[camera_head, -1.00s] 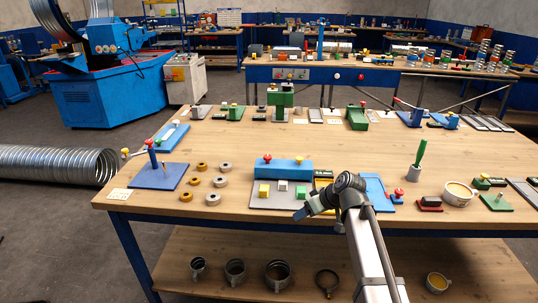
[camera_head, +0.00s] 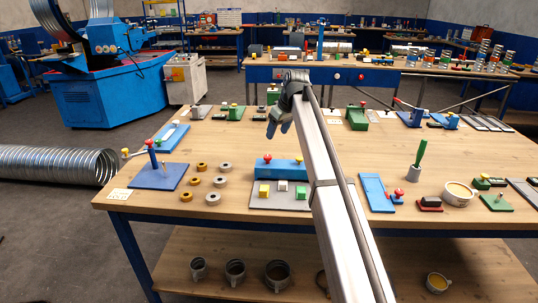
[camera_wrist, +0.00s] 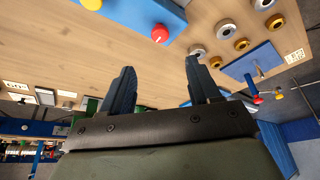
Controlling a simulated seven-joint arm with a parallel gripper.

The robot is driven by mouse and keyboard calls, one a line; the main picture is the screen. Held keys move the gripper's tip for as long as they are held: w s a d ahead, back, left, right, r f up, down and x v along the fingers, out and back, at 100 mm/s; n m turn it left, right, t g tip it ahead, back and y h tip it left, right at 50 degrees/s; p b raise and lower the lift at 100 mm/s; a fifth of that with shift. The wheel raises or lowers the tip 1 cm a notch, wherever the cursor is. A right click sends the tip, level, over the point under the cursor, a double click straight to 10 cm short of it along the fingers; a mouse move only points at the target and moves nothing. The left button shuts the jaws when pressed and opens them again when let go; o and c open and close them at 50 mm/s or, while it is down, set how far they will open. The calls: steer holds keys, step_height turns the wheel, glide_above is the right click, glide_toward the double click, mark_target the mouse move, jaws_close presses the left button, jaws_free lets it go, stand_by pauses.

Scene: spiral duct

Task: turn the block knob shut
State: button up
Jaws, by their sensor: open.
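A long blue block (camera_head: 283,169) lies near the front middle of the workbench. It carries a red knob (camera_head: 267,158) at its left and a yellow knob at its right, partly beside my arm. In the wrist view the same blue block (camera_wrist: 135,12) shows at the top, with the red knob (camera_wrist: 160,34) facing the gap between my fingers. My gripper (camera_head: 278,128) is open and empty, in the air above the bench and apart from the block. The wrist view also shows my spread fingers (camera_wrist: 159,68). My arm hides part of the bench right of the block.
A grey plate with yellow, white and green cubes (camera_head: 282,190) sits in front of the block. Several rings (camera_head: 213,182) and a blue plate with a post (camera_head: 160,176) are to the left. A green block (camera_head: 357,117) stands further back. Bare wood lies left of my gripper.

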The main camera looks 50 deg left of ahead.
mark_target(268, 156)
steer(key=x, duration=1.3)
steer(key=c, duration=1)
